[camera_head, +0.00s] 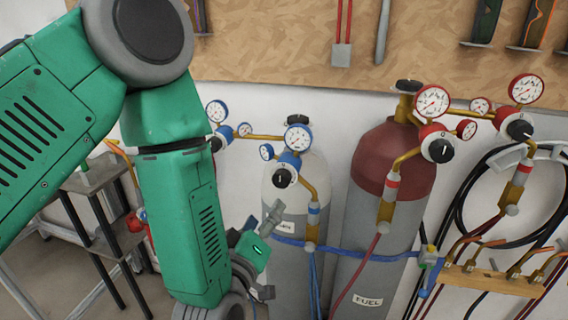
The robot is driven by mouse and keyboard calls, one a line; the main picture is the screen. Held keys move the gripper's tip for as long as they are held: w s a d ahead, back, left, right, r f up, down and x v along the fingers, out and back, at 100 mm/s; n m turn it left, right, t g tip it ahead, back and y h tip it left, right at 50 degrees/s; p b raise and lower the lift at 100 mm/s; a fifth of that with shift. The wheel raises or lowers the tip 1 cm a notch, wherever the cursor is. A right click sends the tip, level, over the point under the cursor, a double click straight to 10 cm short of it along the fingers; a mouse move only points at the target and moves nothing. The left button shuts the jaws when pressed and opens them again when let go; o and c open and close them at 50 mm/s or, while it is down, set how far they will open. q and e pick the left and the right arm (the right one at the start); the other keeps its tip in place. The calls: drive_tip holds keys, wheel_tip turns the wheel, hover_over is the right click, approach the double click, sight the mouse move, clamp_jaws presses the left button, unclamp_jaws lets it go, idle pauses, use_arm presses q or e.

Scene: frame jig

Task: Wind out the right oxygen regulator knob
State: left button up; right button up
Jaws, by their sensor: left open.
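Two regulators with blue gauges stand left of centre. The right blue regulator (290,158) sits on a white-topped grey cylinder (284,210), and its black knob (283,178) with a white mark faces me. The left blue regulator's dark knob (215,145) is partly hidden behind my green left arm. My left gripper (270,250) is open and empty. It is below and slightly left of the right blue regulator's knob, apart from it, in front of the grey cylinder's left side. My right gripper is not in view.
A maroon-topped fuel cylinder (392,165) stands to the right, with red-gauge regulators (436,130) and (518,115). A blue strap (345,252) crosses the cylinders. Hoses and a torch rack (490,280) are at right. A metal stand (100,225) is at left.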

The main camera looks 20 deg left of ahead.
sight(280, 183)
use_arm(q)
drive_tip(key=w+p, duration=0.2)
drive_tip(key=w, duration=1.1)
drive_tip(key=shift+w+a, duration=0.1)
drive_tip(key=shift+w, duration=0.25)
drive_tip(key=shift+f, duration=0.1)
drive_tip(key=shift+a, duration=0.1)
drive_tip(key=c, duration=1.2)
